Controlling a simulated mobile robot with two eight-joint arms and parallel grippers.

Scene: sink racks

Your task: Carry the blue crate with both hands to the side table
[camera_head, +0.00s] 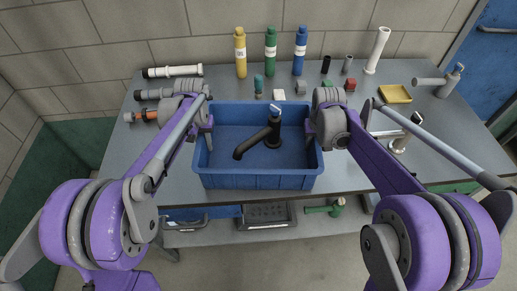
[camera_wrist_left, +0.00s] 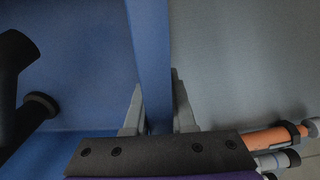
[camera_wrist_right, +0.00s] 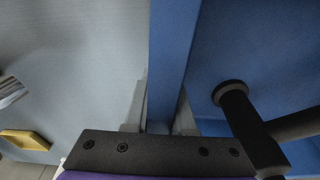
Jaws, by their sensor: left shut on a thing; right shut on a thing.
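The blue crate (camera_head: 258,181) sits upright on the grey worktable (camera_head: 400,165), near its front edge. A black faucet-shaped item (camera_head: 262,137) stands inside the crate. My left gripper (camera_head: 207,138) is shut on the crate's left wall; in the left wrist view the rim (camera_wrist_left: 150,60) runs between its fingers. My right gripper (camera_head: 316,136) is shut on the right wall; in the right wrist view the rim (camera_wrist_right: 172,60) runs between its fingers. I cannot pick out a side table for certain.
Yellow (camera_head: 240,54), green (camera_head: 271,52) and blue (camera_head: 300,52) bottles stand behind the crate. Pipe pieces (camera_head: 172,71) lie at the left. A yellow tray (camera_head: 395,94) and a metal faucet (camera_head: 402,140) are at the right. A lower shelf (camera_head: 310,228) holds items.

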